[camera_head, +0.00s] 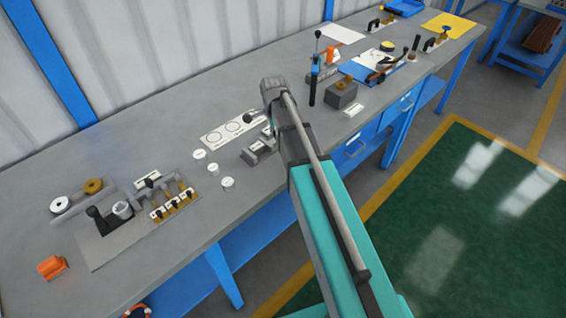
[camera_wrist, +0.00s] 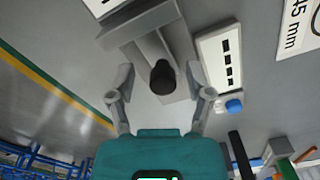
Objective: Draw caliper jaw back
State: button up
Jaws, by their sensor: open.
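The caliper, a grey block-like fixture (camera_wrist: 148,22), lies in front of my gripper in the wrist view. A dark round knob (camera_wrist: 162,78) stands up from its light grey sliding part. My gripper (camera_wrist: 165,87) is open, with one finger on each side of the knob. I see gaps between the fingers and the knob, so nothing is clasped. In the head view a grey fixture (camera_head: 260,150), probably the caliper, shows beside my arm. My arm covers part of it, and I cannot make out the fingers there.
A white card with black marks (camera_wrist: 220,60) and a "45 mm" card (camera_wrist: 301,28) lie right of the knob. In the head view, a card with circles (camera_head: 232,130) and small white cylinders (camera_head: 213,169) are nearby. A grey block (camera_head: 341,95) stands right of my arm.

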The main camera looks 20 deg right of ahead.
aim_at(274, 133)
jog(key=shift+r+p, duration=7)
jog(key=shift+p, duration=0.05)
jog(key=s+f+n+b, duration=0.3)
jog(key=s+n, duration=0.1)
jog(key=s, duration=0.1)
jog(key=s+a+f+n+b, duration=0.1)
jog(key=s+f+n+b, duration=0.3)
jog(key=s+n, duration=0.1)
jog(key=s+f+n+b, duration=0.3)
jog(key=s+n, duration=0.2)
jog(key=shift+s+a+f+b, duration=0.25)
jog(key=shift+a+b, duration=0.05)
jog(key=shift+a, duration=0.1)
jog(key=shift+s+a+f+n+b, duration=0.1)
jog(key=shift+s+f+n+b, duration=0.4)
jog(key=shift+s+n, duration=0.3)
jog(key=shift+s+f+n+b, duration=0.45)
jog(key=shift+s+n, duration=0.25)
jog(key=shift+s, duration=0.05)
